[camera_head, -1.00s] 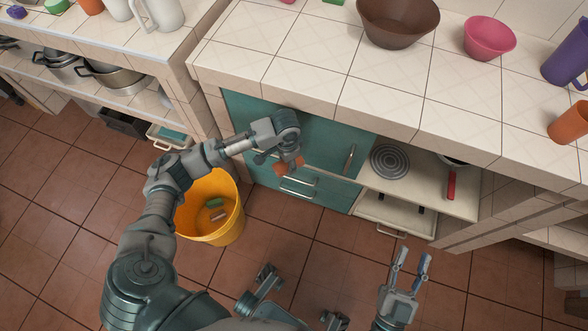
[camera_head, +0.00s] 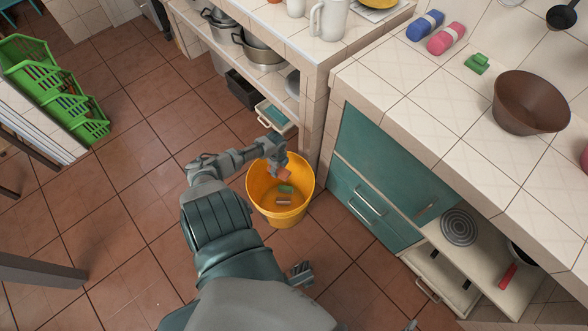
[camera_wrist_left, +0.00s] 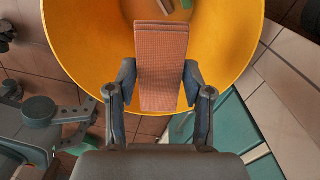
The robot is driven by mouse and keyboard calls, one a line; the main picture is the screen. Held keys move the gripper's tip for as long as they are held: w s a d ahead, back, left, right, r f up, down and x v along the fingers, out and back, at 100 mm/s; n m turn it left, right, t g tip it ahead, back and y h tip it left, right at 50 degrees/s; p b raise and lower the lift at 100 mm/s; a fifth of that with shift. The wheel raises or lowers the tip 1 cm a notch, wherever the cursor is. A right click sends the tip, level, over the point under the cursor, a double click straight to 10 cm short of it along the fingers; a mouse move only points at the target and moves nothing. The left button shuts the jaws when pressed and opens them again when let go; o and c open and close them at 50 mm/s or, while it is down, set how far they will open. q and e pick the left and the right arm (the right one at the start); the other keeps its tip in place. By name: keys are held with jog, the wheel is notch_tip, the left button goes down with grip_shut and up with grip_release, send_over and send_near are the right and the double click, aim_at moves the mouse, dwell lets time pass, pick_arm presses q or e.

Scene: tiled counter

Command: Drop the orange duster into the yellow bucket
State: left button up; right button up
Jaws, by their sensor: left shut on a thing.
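The orange duster (camera_head: 284,175) is a flat ribbed block. My left gripper (camera_head: 276,167) is shut on it above the yellow bucket (camera_head: 305,196). In the left wrist view the duster (camera_wrist_left: 161,65) stands lengthwise between the two fingers (camera_wrist_left: 160,88), with the open bucket (camera_wrist_left: 85,45) beyond and around it. A green item (camera_head: 286,189) and a pale item (camera_head: 283,202) lie inside the bucket. Only a small tip, probably of my right gripper, shows at the bottom edge of the head view; its jaws are hidden.
The tiled counter (camera_head: 410,110) with teal drawers (camera_head: 365,195) stands right of the bucket. Blue (camera_head: 425,26) and pink (camera_head: 447,39) rolls, a green item (camera_head: 477,63) and a brown bowl (camera_head: 530,103) are on it. Green crates (camera_head: 60,90) stand at left. Floor left of the bucket is clear.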

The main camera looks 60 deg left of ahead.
pick_arm(q)
jog(key=shift+s+a+f+b, duration=0.1)
jog(key=shift+s+f+b, duration=0.1)
jog(key=shift+f+b, duration=0.15)
notch_tip(320, 180, down, 2)
jog(key=shift+f+b, duration=0.25)
jog(key=shift+b, duration=0.75)
jog(key=shift+w+f+b, duration=0.1)
jog(key=shift+f+b, duration=1.2)
jog(key=shift+f, duration=0.15)
pick_arm(e)
notch_tip(320, 180, up, 12)
jog(key=w+a+t+y, duration=0.2)
jog(key=t, duration=0.8)
jog(key=shift+w+a+m, duration=0.15)
jog(key=shift+m, duration=0.15)
pick_arm(q)
jog(key=o, duration=1)
